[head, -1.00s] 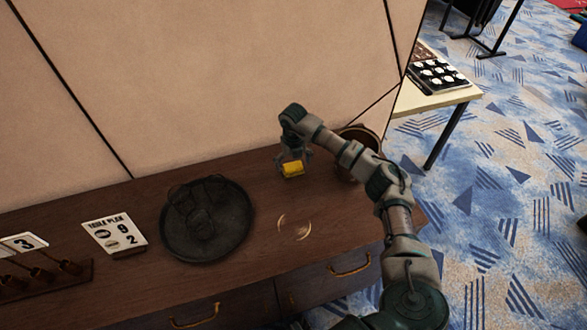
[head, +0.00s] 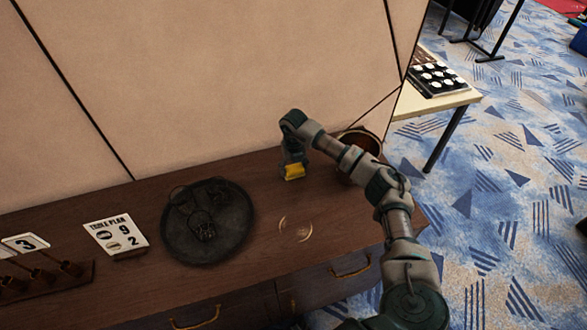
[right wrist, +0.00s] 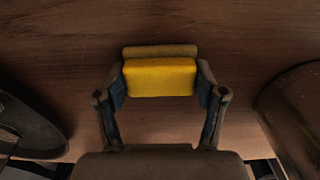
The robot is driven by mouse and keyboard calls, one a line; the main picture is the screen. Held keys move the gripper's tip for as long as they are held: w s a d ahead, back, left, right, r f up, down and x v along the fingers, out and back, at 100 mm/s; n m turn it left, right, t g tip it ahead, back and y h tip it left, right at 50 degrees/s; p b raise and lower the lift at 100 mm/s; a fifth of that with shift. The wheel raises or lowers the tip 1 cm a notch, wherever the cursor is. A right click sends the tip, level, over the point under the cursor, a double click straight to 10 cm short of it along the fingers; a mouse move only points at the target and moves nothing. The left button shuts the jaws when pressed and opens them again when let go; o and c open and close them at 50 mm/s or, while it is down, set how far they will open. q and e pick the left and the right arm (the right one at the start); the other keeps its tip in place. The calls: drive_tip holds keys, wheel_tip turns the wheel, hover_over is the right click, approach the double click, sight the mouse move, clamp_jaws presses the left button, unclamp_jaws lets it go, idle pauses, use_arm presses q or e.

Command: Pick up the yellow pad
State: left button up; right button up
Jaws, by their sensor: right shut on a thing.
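The yellow pad (head: 293,172) is a small block at the back of the dark wooden cabinet top, right of the round black tray. My right gripper (head: 293,166) is over it, pointing down. In the right wrist view the yellow pad (right wrist: 160,77) sits between the two fingers of my right gripper (right wrist: 160,84), which are shut on its left and right sides. A tan strip shows just behind the pad in that view. I cannot tell whether the pad still touches the wood. My left gripper is not in view.
The round black tray (head: 240,232) holds dark items. A brown bowl (head: 372,140) stands behind my right arm, close to the pad. A "table plan" card (head: 116,236) and a wooden rack (head: 50,287) are at left. A beige panel (head: 220,75) rises behind. The front middle is mostly clear.

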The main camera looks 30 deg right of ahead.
sight(294, 167)
drive_tip(key=shift+r, duration=0.35)
wheel_tip(294, 167, up, 3)
drive_tip(key=shift+d+f, duration=0.1)
drive_tip(key=shift+f, duration=0.05)
drive_tip(key=s+a, duration=0.2)
drive_tip(key=s, duration=0.2)
drive_tip(key=s+a+r, duration=0.1)
drive_tip(key=s+a, duration=0.2)
drive_tip(key=s, duration=0.2)
drive_tip(key=s+a, duration=0.3)
drive_tip(key=s, duration=0.2)
drive_tip(key=shift+r, duration=0.15)
